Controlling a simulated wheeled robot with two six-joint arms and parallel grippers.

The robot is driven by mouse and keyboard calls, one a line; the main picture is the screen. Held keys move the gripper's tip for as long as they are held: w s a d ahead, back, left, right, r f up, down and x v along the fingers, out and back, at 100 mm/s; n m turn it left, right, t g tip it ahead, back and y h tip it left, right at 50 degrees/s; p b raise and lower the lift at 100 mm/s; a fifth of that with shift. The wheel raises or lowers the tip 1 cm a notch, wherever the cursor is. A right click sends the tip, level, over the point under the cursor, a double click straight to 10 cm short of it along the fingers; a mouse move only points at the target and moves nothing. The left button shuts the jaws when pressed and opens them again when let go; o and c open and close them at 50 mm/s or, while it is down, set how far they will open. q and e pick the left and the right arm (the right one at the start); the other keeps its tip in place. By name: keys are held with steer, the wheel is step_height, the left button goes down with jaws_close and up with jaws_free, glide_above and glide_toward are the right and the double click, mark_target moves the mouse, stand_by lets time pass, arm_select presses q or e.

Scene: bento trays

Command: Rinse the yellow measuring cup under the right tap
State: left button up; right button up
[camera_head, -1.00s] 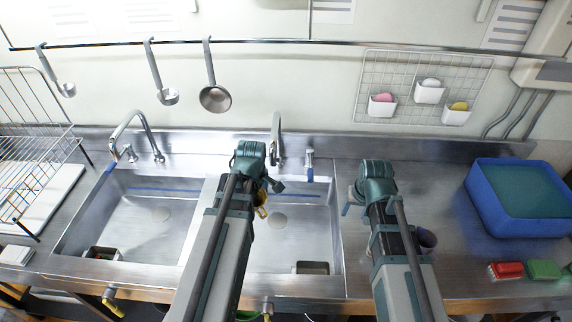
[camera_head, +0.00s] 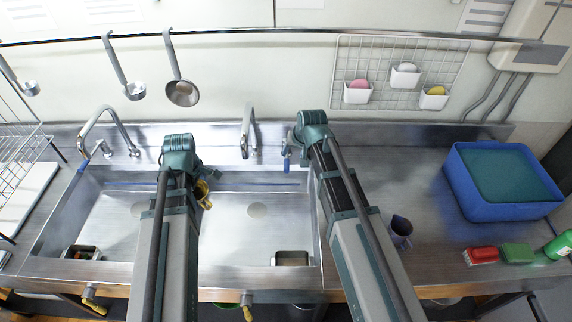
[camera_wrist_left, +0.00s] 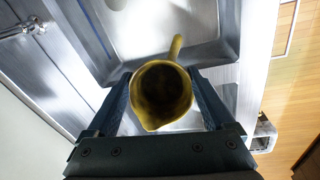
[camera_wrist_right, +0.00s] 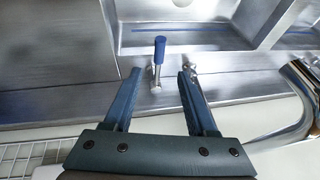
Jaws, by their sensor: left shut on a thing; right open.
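The yellow measuring cup (camera_wrist_left: 162,92) is between the fingers of my left gripper (camera_wrist_left: 160,104), which is shut on it. Its dark open mouth faces the left wrist camera. In the head view the cup (camera_head: 203,193) shows partly behind the gripper, over the left part of the right basin, left of the right tap (camera_head: 248,130). No water shows at the spout. My right gripper (camera_wrist_right: 158,88) is open, its fingers on either side of the right tap's blue-topped handle (camera_wrist_right: 160,50). Contact cannot be told. The handle also shows in the head view (camera_head: 287,152).
The left tap (camera_head: 100,115) stands behind the left basin. A dark cup (camera_head: 400,229) is on the counter beside my right arm. A blue tub (camera_head: 462,190), red brush (camera_head: 481,256) and green block (camera_head: 517,253) are farther right. Ladles hang above.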

mark_target(287, 165)
steer(key=b+x, duration=1)
steer(key=x, duration=0.1)
steer(key=shift+f, duration=0.3)
jaws_close()
stand_by(1.0)
